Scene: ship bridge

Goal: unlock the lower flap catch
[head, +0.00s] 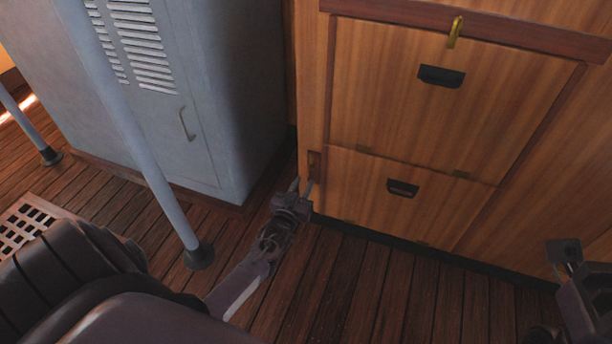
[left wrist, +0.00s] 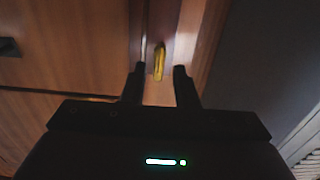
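The lower flap (head: 360,190) is a wooden panel low on the cabinet, with a dark recessed handle (head: 402,188); it looks closed. The catch's reddish-brown mount (head: 314,163) is on the frame at the flap's upper left. In the left wrist view the lower flap catch (left wrist: 159,62) is a small yellow lever, lying roughly lengthwise between my fingers' directions. My left gripper (head: 302,186) is open and empty, just in front of the catch. In the wrist view its fingertips (left wrist: 158,70) stand apart on either side of the lever's near end; contact cannot be told. My right gripper (head: 564,252) is partly in view at the right edge.
An upper flap (head: 400,110) with its own handle (head: 440,76) and a yellow catch (head: 455,32) is above. A grey-blue locker (head: 225,120) stands close on the left. A pale post (head: 140,140) and a dark padded seat (head: 75,270) are left of my arm. Plank floor (head: 350,290) is clear before the cabinet.

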